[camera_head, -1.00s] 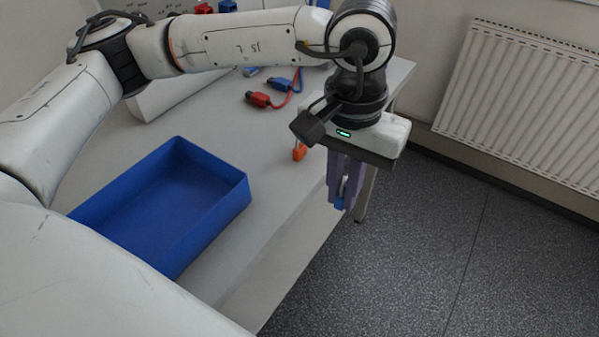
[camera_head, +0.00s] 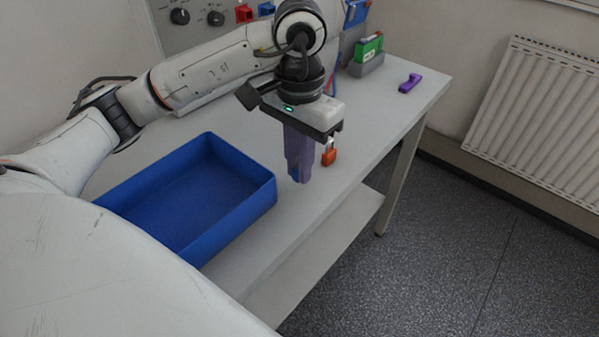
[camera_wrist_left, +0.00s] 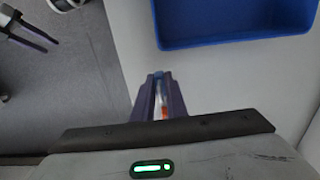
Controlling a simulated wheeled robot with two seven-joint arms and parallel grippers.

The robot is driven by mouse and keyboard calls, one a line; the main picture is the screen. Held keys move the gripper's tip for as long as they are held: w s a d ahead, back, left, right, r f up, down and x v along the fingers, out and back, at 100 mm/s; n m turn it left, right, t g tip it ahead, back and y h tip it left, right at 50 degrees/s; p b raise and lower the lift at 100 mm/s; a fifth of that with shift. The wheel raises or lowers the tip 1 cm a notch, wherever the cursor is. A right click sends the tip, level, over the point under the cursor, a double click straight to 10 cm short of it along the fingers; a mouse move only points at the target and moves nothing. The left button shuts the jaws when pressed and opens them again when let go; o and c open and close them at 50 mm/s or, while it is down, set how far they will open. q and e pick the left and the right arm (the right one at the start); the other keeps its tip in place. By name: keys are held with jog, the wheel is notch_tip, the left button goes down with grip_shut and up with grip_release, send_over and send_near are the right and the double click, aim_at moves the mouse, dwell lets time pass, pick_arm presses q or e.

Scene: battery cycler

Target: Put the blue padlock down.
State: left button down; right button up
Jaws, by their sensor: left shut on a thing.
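My left gripper (camera_head: 298,178) points down with its purple fingers shut on the blue padlock (camera_head: 293,173). Only a small blue part shows at the fingertips; the fingers hide the rest. In the left wrist view the padlock's blue end (camera_wrist_left: 158,74) shows between the fingertips (camera_wrist_left: 159,86). In the head view the gripper is in front of the grey table top (camera_head: 225,285), right of the blue tray; I cannot tell whether the padlock touches the table. My right gripper (camera_wrist_left: 42,40) shows in the left wrist view's upper left corner, fingers apart and empty.
The open blue tray (camera_head: 262,195) looks empty. An orange padlock (camera_head: 329,157) is just right of my left gripper. A purple object (camera_head: 410,83) and a grey holder with a green item (camera_head: 369,48) are farther back. The table's front edge is close by.

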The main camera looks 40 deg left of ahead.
pick_arm(q)
notch_tip(320, 180, down, 2)
jog(key=shift+f, duration=0.4)
jog(key=c, duration=1.8)
grip_release()
jog(key=shift+r, duration=0.1)
jog(key=shift+o, duration=0.2)
jog(key=shift+r, duration=0.2)
notch_tip(320, 180, up, 12)
jog(key=shift+p, duration=0.7)
jog(key=shift+f, duration=0.1)
